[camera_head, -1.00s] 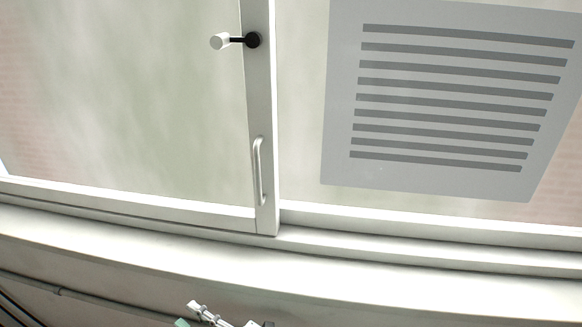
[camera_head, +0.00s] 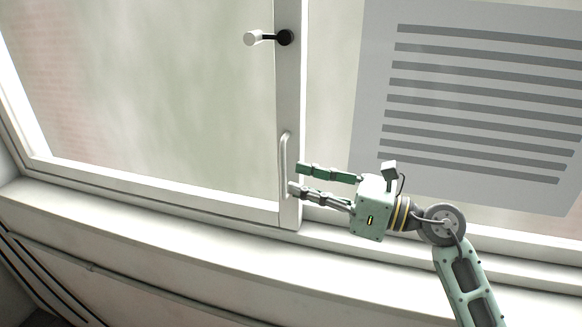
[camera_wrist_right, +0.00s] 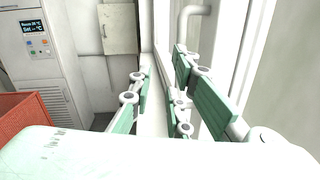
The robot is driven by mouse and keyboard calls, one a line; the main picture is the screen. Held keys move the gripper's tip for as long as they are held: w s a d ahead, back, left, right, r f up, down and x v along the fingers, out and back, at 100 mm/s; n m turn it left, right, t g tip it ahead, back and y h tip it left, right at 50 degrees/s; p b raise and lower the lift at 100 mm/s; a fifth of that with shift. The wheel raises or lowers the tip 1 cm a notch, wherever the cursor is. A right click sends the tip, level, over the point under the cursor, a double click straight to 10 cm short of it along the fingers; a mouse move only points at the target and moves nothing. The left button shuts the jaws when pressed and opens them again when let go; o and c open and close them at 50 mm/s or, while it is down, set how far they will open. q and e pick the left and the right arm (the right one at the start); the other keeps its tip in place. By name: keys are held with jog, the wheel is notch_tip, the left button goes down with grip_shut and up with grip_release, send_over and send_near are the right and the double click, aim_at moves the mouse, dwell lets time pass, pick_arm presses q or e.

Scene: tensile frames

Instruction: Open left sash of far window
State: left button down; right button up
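The left sash (camera_head: 150,90) of the window is a white-framed glass pane, with its right-hand upright (camera_head: 289,90) near the middle of the head view. A pale vertical bar handle (camera_head: 285,150) is on the lower part of that upright. A latch with a white knob and black base (camera_head: 265,38) sits higher up. My right gripper (camera_head: 296,179) is open, its green and grey fingers pointing left at the handle's lower part. Whether they touch it is unclear. The right wrist view shows the spread fingers (camera_wrist_right: 160,95) and a white bent bar (camera_wrist_right: 183,24), probably the handle. My left gripper is not in view.
A grey striped panel (camera_head: 480,95) covers the pane on the right. A white sill (camera_head: 160,230) runs below the window, with a pipe (camera_head: 150,285) under it. The right wrist view shows a wall cabinet (camera_wrist_right: 118,28), a control unit (camera_wrist_right: 40,60) and a red crate (camera_wrist_right: 25,115).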

jog(key=w+d+r+t+h, duration=0.1)
jog(key=d+r, duration=0.1)
jog(key=d, duration=0.1)
jog(key=p, duration=0.3)
send_over(284, 198)
jog(key=shift+w+f+n, duration=0.2)
jog(key=shift+w+n, duration=0.1)
jog(key=shift+w, duration=0.05)
jog(key=shift+c, duration=0.3)
grip_shut()
